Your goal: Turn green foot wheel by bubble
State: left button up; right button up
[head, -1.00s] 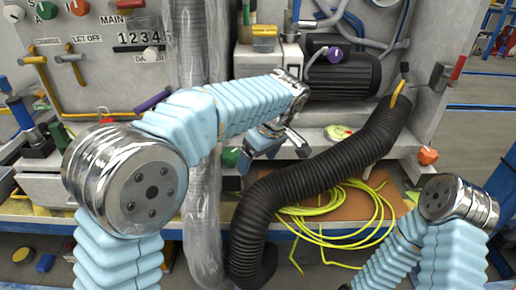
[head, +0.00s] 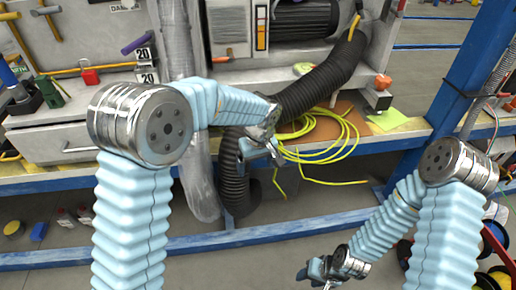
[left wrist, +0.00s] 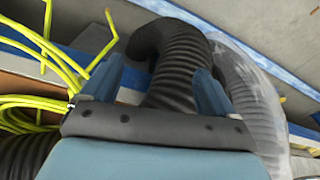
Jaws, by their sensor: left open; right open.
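I cannot make out the green foot wheel in the head view now; the left arm covers the part of the bench front where a green knob showed before. A small pale round disc, perhaps the bubble, shows dimly on the bench (head: 303,69). My left gripper (head: 262,148) is open and empty, in front of the bench edge beside the black hose (head: 234,185). In the left wrist view its two fingers (left wrist: 158,80) stand apart, with the hose (left wrist: 180,70) behind them. My right gripper (head: 318,272) is open, low at the bottom of the head view, away from the bench.
An orange foot wheel (head: 382,82) sits at the bench's right. A yellow cable coil (head: 318,135) hangs over the edge right of my left gripper. A clear wrapped hose (head: 200,190) hangs left of it. A blue post (head: 470,80) stands at the right.

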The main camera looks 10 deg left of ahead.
pick_arm(q)
notch_tip(320, 180, down, 6)
jog(key=s+m, duration=0.1)
jog(key=s, duration=0.1)
jog(key=shift+s+f+h, duration=0.15)
jog(key=shift+s+h, duration=0.05)
jog(key=shift+h, duration=0.2)
pick_arm(e)
jog(key=shift+s+d+f, duration=0.15)
jog(key=shift+s+f, duration=0.1)
jog(key=shift+s, duration=0.3)
